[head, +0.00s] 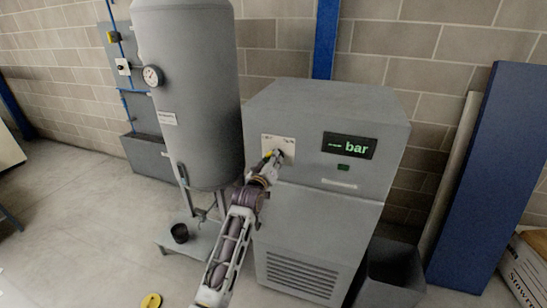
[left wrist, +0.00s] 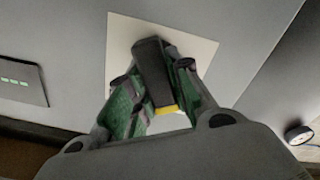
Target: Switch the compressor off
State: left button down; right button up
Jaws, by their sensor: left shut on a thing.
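The compressor (head: 310,215) is a grey cabinet against the brick wall. A dark display (head: 349,146) on its upper front glows green with "bar". A pale switch plate (head: 270,142) sits left of the display; it also shows in the left wrist view (left wrist: 200,50). A dark switch handle (left wrist: 150,62) stands out from the plate, slightly tilted. My left gripper (head: 271,158) is at the plate; in the left wrist view its green-padded fingers (left wrist: 155,100) are shut around the handle. The fingers partly hide the handle. My right gripper is not in view.
A grey tank (head: 190,90) with a round gauge (head: 153,75) stands close left of the compressor. A dark bin (head: 391,275) is at the cabinet's lower right. A blue panel (head: 490,170) leans on the right. Open floor lies front left, with a yellow disc (head: 151,301).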

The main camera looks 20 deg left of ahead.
pick_arm(q)
jog(key=shift+a+n+p, duration=0.1)
jog(key=shift+n+p, duration=0.25)
jog(key=shift+n, duration=0.55)
jog(key=c, duration=1.3)
grip_release()
jog(key=shift+s+a, duration=0.2)
jog(key=shift+s, duration=5.8)
